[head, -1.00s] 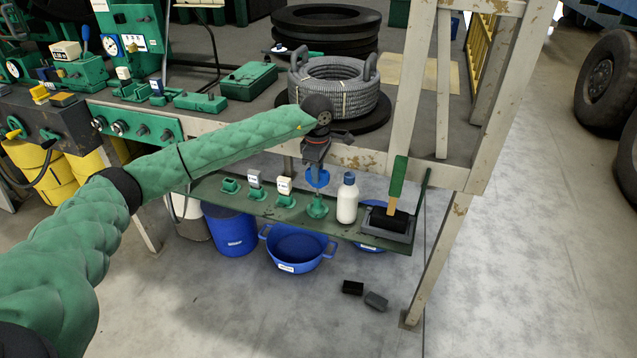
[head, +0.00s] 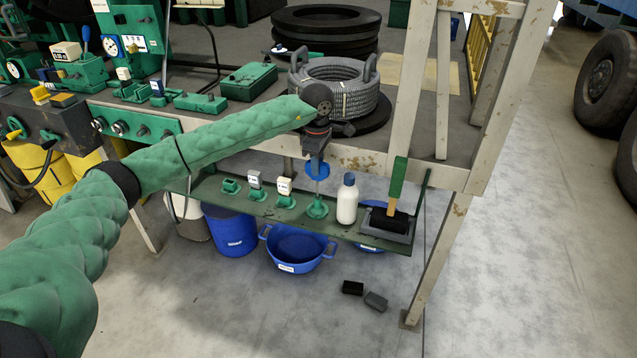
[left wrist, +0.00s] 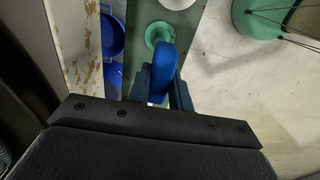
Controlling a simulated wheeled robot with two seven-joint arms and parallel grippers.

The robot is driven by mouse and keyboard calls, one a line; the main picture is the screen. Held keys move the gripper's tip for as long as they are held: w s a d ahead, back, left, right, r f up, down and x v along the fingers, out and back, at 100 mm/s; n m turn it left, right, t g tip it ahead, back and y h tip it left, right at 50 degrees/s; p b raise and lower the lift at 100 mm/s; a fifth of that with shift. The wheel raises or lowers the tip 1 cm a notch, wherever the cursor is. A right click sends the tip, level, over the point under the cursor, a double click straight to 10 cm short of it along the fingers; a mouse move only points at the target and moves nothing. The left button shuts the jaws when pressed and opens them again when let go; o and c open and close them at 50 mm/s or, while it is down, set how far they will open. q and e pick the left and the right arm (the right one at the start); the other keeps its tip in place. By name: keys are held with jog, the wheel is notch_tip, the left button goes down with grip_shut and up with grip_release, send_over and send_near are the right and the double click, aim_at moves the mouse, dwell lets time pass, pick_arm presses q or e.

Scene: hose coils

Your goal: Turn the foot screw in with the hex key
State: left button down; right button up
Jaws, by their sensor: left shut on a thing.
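My left gripper (head: 317,160) is shut on the blue handle of the hex key (head: 317,171), below the bench edge. The key hangs upright, and its thin grey shaft points down at the rightmost green foot (head: 317,208) on the low shelf. I cannot tell whether the tip sits in the screw. In the left wrist view the blue handle (left wrist: 164,70) is between the dark fingers (left wrist: 160,90), with the round green foot (left wrist: 159,34) beyond it. The foot screw itself is too small to make out. My right gripper is not in view.
A white bottle (head: 347,200) and a grey tray (head: 388,226) with a green-handled brush (head: 398,180) stand right of the foot. Smaller green feet (head: 256,191) stand left. The bench top with a grey hose coil (head: 335,90) is above. Blue tubs (head: 297,250) stand below.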

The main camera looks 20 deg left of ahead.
pick_arm(q)
jog(key=shift+r+p, duration=0.3)
jog(key=shift+r, duration=2.3)
